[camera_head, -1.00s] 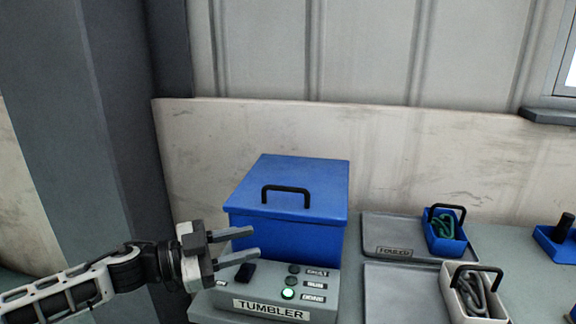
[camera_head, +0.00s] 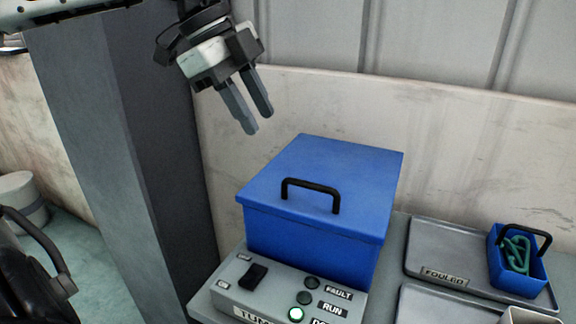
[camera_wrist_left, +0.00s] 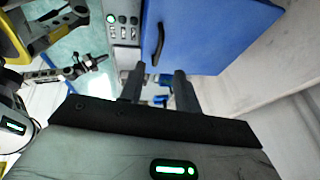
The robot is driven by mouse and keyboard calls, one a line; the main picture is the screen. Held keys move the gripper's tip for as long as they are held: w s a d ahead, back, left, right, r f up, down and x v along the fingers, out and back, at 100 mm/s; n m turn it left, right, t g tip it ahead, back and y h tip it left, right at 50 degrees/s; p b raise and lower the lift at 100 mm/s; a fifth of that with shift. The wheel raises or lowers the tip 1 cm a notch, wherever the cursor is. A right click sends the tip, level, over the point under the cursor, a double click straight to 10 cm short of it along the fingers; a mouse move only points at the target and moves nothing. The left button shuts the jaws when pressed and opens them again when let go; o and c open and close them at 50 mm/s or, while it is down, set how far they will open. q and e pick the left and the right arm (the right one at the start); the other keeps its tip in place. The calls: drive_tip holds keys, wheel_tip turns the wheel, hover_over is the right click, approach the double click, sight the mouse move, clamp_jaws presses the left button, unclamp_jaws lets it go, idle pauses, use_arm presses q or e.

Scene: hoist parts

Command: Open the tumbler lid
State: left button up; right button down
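The tumbler is a blue box with a flat blue lid (camera_head: 335,170), lying shut on top. A black bar handle (camera_head: 310,188) stands on the lid near its front edge. My left gripper (camera_head: 259,122) is above and behind-left of the lid in the head view, fingers pointing down, parted and empty, apart from the handle. In the left wrist view the lid (camera_wrist_left: 215,30) and handle (camera_wrist_left: 157,42) lie beyond the parted fingers (camera_wrist_left: 158,80). My right gripper (camera_wrist_left: 95,62) seems to show small at the left of the wrist view; its fingers are too small to judge.
The tumbler's grey control panel (camera_head: 240,285) is in front, with a black switch and a lit green lamp. A grey FOULED tray (camera_head: 440,250) and a blue bin (camera_head: 520,272) with green links stand right. A grey column (camera_head: 120,130) stands left.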

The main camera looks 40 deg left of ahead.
sight(293, 179)
use_arm(q)
drive_tip(key=x, duration=1.1)
drive_tip(key=shift+r, duration=0.1)
clamp_jaws()
